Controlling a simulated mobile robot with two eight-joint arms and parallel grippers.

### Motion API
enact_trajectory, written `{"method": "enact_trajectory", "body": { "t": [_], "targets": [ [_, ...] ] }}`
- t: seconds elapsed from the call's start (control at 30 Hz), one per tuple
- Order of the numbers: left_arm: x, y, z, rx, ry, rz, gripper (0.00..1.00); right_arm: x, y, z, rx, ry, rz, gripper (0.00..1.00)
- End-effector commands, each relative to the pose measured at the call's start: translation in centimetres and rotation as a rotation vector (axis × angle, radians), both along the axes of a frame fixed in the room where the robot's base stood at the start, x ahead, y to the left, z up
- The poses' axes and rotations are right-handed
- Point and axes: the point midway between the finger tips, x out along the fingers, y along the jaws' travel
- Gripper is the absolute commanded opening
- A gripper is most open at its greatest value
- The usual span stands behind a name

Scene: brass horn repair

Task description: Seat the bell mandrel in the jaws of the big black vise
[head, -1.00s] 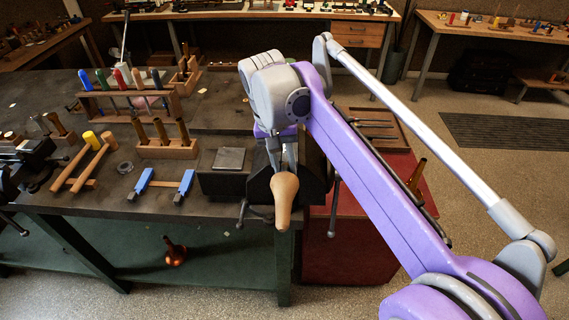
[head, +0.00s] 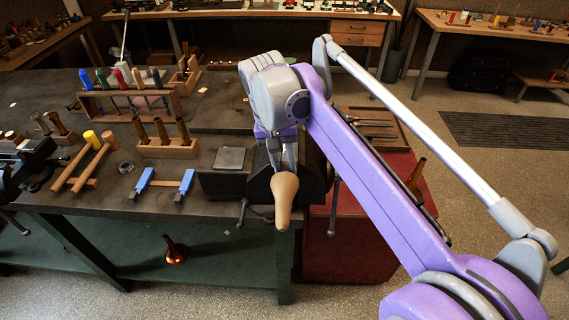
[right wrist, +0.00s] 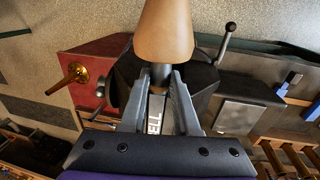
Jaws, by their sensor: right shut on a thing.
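The bell mandrel (head: 284,200) is a pale wooden cone with a rounded tip and a dark metal shank. It also shows in the right wrist view (right wrist: 166,35), with a plate lettered "ELL" between the fingers. My right gripper (head: 283,163) is shut on the mandrel near its shank, fingers on both sides (right wrist: 160,85). The big black vise (head: 315,178) is at the bench's front right corner, behind and around the mandrel's shank in the picture. My gripper and the mandrel hide its jaw gap, so I cannot tell whether the shank is between the jaws.
A grey metal plate (head: 229,159) lies left of the vise. A red cabinet (head: 345,245) stands right of the bench. Open floor lies in front.

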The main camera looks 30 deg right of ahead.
Motion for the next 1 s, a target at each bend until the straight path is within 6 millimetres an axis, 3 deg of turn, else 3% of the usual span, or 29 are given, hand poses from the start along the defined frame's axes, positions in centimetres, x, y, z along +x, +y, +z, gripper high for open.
{"method": "enact_trajectory", "body": {
  "t": [0.87,0.9,1.0],
  "targets": [
    [0.11,0.0,0.34,0.0,-0.002,0.0,0.0,0.01,-0.01,-0.03,0.0,0.0,0.0,0.0],
    [0.1,0.0,0.32,0.0,-0.002,0.0,0.0,-0.01,-0.01,-0.02,0.0,0.0,0.0,0.36],
    [0.1,0.0,0.32,0.0,-0.002,0.0,0.0,0.0,-0.01,-0.04,0.0,0.0,0.0,0.54]
  ]
}}
